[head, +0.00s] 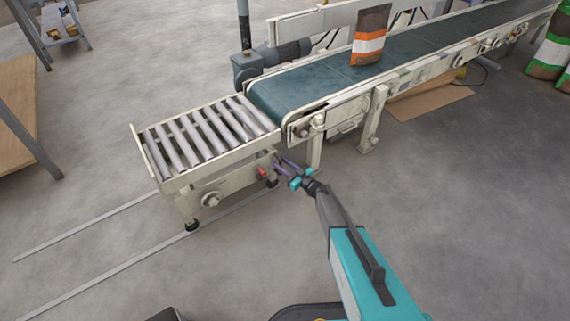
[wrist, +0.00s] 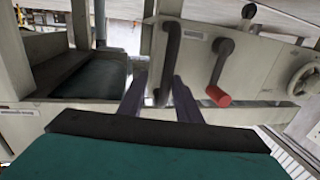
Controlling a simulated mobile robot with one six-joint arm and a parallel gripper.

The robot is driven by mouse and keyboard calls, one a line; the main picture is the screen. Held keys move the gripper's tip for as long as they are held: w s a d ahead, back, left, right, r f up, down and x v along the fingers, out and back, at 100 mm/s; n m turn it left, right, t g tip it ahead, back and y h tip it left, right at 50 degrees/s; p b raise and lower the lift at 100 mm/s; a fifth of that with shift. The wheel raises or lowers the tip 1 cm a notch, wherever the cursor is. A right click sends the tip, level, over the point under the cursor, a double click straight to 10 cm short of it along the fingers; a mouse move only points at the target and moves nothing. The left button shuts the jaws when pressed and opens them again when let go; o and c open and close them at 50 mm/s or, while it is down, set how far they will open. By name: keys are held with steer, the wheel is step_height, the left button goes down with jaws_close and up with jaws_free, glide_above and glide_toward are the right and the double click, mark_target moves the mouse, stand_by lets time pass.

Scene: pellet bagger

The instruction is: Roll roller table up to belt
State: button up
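The roller table (head: 213,172), a pale frame with grey rollers, stands at the lower-left end of the green belt (head: 330,78). Its right end is close to the belt's end; I cannot tell whether they touch. My gripper (head: 282,164) is at the table's near side, by its right end. In the wrist view its two purplish fingers (wrist: 158,82) are apart, with a black bar handle (wrist: 172,55) showing between them. I cannot tell whether they touch the handle. A crank with a red knob (wrist: 218,96) is just right of it.
Two floor rails (head: 100,270) run under the table to the lower left. A handwheel (head: 211,199) is on the table's near side. An orange and white bag (head: 369,38) stands on the belt. A wooden table (head: 17,110) is at far left. The near floor is clear.

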steer(key=shift+s, duration=0.1)
steer(key=p+v, duration=0.1)
steer(key=v, duration=1.2)
steer(key=shift+d+p, duration=0.35)
steer(key=shift+s+r, duration=0.1)
steer(key=shift+s, duration=0.05)
